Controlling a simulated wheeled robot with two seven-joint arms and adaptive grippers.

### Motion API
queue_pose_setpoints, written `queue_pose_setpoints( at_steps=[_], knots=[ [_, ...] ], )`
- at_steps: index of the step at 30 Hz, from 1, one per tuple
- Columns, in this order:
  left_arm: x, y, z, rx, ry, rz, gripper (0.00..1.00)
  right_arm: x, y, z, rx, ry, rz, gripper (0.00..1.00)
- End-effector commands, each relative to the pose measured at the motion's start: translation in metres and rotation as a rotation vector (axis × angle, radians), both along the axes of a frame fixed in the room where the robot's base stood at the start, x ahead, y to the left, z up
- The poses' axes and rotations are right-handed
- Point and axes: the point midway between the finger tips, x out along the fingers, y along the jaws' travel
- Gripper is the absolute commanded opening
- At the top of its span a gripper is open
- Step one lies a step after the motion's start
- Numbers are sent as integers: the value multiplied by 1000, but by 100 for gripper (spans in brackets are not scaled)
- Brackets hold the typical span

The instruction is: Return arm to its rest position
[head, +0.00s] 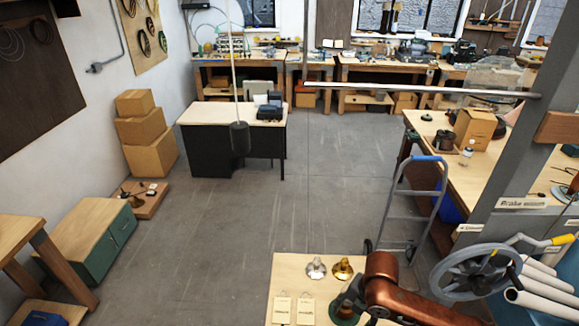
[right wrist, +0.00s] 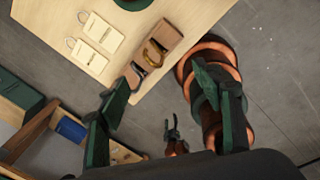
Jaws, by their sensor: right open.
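My right arm (head: 385,280) shows as copper-coloured links at the lower right of the head view, over the near worktable (head: 290,262). Its gripper cannot be made out there. In the right wrist view my right gripper (right wrist: 165,105) has its two green fingers wide apart with nothing between them. It is beside the worktable's corner (right wrist: 138,90). Beyond the fingers are copper links of mine. A small dark gripper (right wrist: 172,130), seemingly my left one, shows low in the middle, too small to read.
A silver lamp part (head: 316,268), a brass one (head: 342,268) and two tags (head: 293,310) lie on the worktable. A wooden tray (right wrist: 165,37) is near its edge. A hand trolley (head: 415,205) and a handwheel (head: 475,272) stand close right. The middle floor is clear.

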Motion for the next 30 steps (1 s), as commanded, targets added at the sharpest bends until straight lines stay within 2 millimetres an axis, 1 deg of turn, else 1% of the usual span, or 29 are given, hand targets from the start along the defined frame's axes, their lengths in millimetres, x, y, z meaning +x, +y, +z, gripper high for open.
queue_pose_setpoints(
  at_steps=[1, 5, 8, 11, 14, 17, 18, 20, 21, 24, 30],
  knots=[
    [-2, 0, 0, 0, 2, 0, 46, -4, 6, -8, 25, 3, -38, 60],
    [-12, 1, -1, 0, 14, 3, 46, -9, 19, -25, 96, -3, -174, 60],
    [-19, 1, -1, 2, 23, 5, 46, -16, 28, -41, 172, 0, -335, 60],
    [-20, 1, -2, 2, 25, 5, 46, -23, 33, -57, 261, 8, -555, 60],
    [-19, 1, -1, 2, 24, 5, 46, -31, 27, -73, 342, 20, -803, 60],
    [-19, 1, -1, 2, 23, 5, 46, -42, 10, -89, 405, 37, -1072, 60],
    [-19, 1, -1, 2, 23, 5, 46, -47, 0, -95, 425, 41, -1185, 60],
    [-18, 1, -1, 2, 23, 5, 46, -59, -18, -106, 447, 48, -1356, 60],
    [-18, 1, -1, 1, 22, 5, 46, -67, -31, -113, 456, 49, -1469, 60],
    [-15, 1, -1, 2, 19, 4, 46, -90, -62, -128, 466, 44, -1716, 60],
    [-13, 1, -1, 2, 16, 3, 46, -138, -115, -148, 443, 10, -2073, 60]
  ],
)
